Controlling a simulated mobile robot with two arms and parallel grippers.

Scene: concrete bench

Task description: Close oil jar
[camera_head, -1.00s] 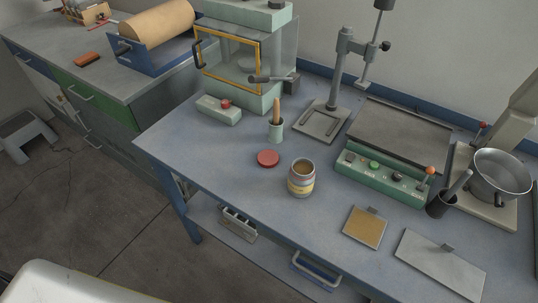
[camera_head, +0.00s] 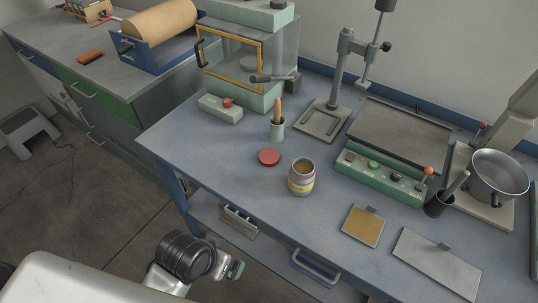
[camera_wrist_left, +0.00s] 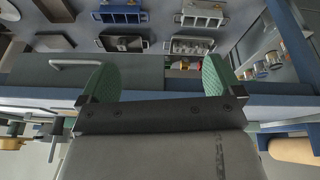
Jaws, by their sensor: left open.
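The oil jar (camera_head: 301,178) stands upright and uncovered on the blue bench, with a yellow band and amber contents showing at its mouth. A red disc-shaped lid (camera_head: 269,157) lies flat on the bench to the left of the jar and behind it, apart from it. My left gripper (camera_head: 236,270) shows low in the head view, in front of the bench and away from jar and lid. In the left wrist view its two green-padded fingers (camera_wrist_left: 157,80) are spread with nothing between them. My right gripper is not in view.
A cup with a brush (camera_head: 277,129) stands behind the lid. A green control box (camera_head: 380,178) is right of the jar, and a tan plate (camera_head: 363,226) lies to its front right. Drawers and shelf handles (camera_head: 315,268) line the front.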

